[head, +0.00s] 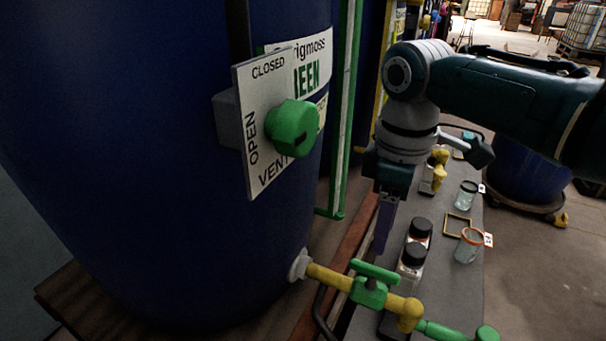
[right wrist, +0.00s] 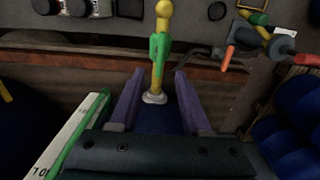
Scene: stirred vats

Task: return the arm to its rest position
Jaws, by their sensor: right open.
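My right arm comes in from the right in the head view, its wrist pointing down beside the dark blue vat (head: 150,130). Its right gripper (head: 384,225) hangs over the edge of the grey bench, right of the vat. In the right wrist view the purple fingers of this gripper (right wrist: 158,80) stand apart with nothing between them. A yellow pipe with a green valve handle (right wrist: 157,48) shows beyond the gap. It also shows as the green handle (head: 372,270) at the vat's foot. My left gripper is not in view.
A vent sign (head: 258,150) with a green knob (head: 293,127) is on the vat. Black-capped bottles (head: 412,258) and jars with orange (head: 469,247) and dark (head: 466,195) rims stand on the grey bench (head: 450,285). A green upright post (head: 343,110) stands behind.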

